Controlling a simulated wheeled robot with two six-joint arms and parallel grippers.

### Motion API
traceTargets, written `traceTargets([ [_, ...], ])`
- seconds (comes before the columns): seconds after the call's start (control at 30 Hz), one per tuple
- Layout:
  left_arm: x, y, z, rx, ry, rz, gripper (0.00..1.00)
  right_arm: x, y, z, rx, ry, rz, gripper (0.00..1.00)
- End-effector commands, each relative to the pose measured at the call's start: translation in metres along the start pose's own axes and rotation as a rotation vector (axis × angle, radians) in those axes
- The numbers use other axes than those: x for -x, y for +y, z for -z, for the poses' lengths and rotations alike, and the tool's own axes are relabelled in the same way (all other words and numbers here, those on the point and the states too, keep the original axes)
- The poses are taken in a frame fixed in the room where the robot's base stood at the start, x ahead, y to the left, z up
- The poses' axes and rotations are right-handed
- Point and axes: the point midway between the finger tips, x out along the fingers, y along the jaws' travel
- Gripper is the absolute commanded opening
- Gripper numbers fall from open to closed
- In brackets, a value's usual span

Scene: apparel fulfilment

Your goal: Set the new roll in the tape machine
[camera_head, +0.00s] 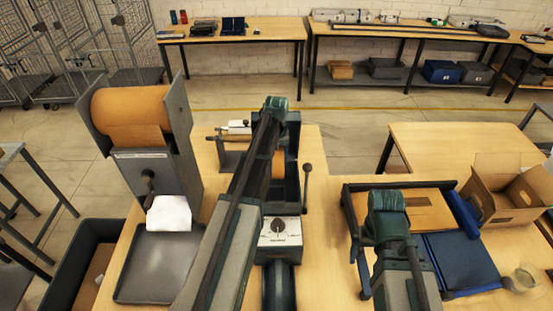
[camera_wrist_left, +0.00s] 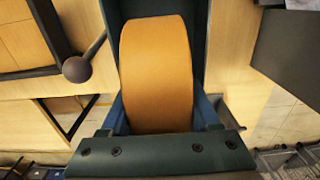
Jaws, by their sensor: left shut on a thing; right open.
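The tape machine (camera_head: 279,233) stands mid-table, with a dial on its pale front and a ball-ended lever (camera_head: 307,172) at its right. The lever's dark ball also shows in the left wrist view (camera_wrist_left: 76,69). The orange-brown tape roll (camera_head: 278,165) is upright at the machine's open bay, partly hidden by my left arm. In the left wrist view the roll (camera_wrist_left: 157,75) stands between my left gripper's (camera_wrist_left: 160,118) fingers, which are shut on it. Dark bay walls flank it; its underside is hidden. My right gripper (camera_head: 386,212) is open and empty over the trays at the right.
A large brown paper roll (camera_head: 130,115) sits in a grey dispenser at the left, above a grey tray (camera_head: 155,265). A blue tray (camera_head: 455,262) and an open cardboard box (camera_head: 505,190) are at the right.

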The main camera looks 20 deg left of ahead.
Motion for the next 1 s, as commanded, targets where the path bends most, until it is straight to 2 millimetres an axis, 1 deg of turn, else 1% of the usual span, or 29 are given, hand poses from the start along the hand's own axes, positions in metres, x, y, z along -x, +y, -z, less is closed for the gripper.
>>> traceTargets([
  [0.03, -0.013, 0.0, 0.0, 0.0, 0.0, 0.0, 0.0, -0.012, -0.001, 0.001, -0.001, 0.001, 0.0, 0.97],
  [0.1, -0.02, 0.0, 0.0, 0.0, 0.0, 0.0, 0.0, -0.02, -0.002, 0.001, -0.001, 0.001, 0.0, 0.97],
  [0.8, -0.1, 0.0, 0.0, 0.0, 0.0, 0.0, 0.0, -0.099, -0.009, 0.006, 0.011, 0.001, -0.003, 0.97],
  [1.0, -0.115, 0.0, 0.0, 0.0, 0.0, 0.0, 0.0, -0.114, -0.01, 0.007, 0.012, 0.001, -0.003, 0.97],
])
